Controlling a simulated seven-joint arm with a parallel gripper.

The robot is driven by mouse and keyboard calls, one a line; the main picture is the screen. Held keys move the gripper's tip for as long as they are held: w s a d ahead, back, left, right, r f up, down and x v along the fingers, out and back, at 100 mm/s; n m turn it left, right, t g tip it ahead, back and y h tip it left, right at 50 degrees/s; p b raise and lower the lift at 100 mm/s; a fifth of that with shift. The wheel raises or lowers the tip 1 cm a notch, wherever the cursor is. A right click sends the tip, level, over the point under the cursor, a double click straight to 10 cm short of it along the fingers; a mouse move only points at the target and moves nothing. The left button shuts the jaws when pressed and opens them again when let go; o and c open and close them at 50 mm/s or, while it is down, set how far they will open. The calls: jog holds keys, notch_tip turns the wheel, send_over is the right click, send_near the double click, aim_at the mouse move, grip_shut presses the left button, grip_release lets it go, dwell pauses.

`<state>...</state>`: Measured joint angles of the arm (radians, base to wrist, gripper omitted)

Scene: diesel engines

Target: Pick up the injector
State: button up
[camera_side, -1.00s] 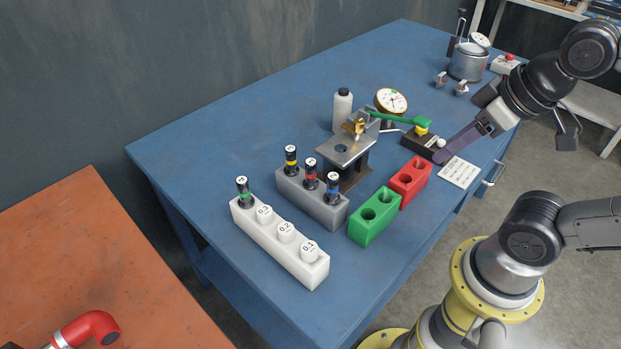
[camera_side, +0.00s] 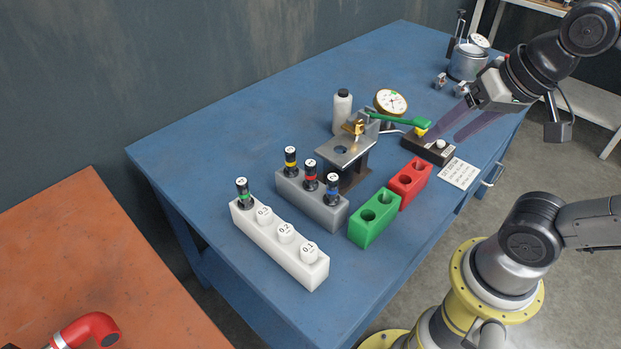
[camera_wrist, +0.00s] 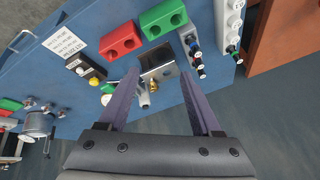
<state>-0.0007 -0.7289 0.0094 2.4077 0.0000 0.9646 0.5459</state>
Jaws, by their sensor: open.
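Several black injectors with white caps and coloured bands stand upright in blocks in the side view. Yellow-banded (camera_side: 291,161), red-banded (camera_side: 310,176) and blue-banded (camera_side: 333,189) injectors stand in the grey block (camera_side: 318,208). A green-banded injector (camera_side: 243,193) stands at the far end of the white block (camera_side: 282,248). My gripper (camera_side: 444,139) is above the right part of the blue table, away from the injectors, with its purple fingers apart and empty. In the wrist view, my gripper (camera_wrist: 159,75) points towards the metal stand, with injectors (camera_wrist: 198,70) to the right of the fingers.
A metal stand (camera_side: 345,148) with a brass part and green lever (camera_side: 395,118) stands behind the grey block. Empty-holed green (camera_side: 368,228) and red (camera_side: 404,190) blocks sit in front. A white bottle (camera_side: 342,112), dial gauge (camera_side: 391,101) and metal pot (camera_side: 467,63) stand farther back.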

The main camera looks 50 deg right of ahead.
jog(key=w+a+r+m+g, duration=0.1)
jog(key=w+r+m, duration=0.3)
jog(key=w+m, duration=0.45)
jog(key=m+g, duration=0.4)
jog(key=m, duration=0.2)
send_over(311, 163)
notch_tip(311, 163, down, 8)
jog(key=shift+g, duration=0.3)
notch_tip(311, 163, down, 9)
jog(key=shift+d+r, duration=0.1)
jog(key=shift+r, duration=0.1)
jog(key=shift+f, duration=3.05)
grip_shut()
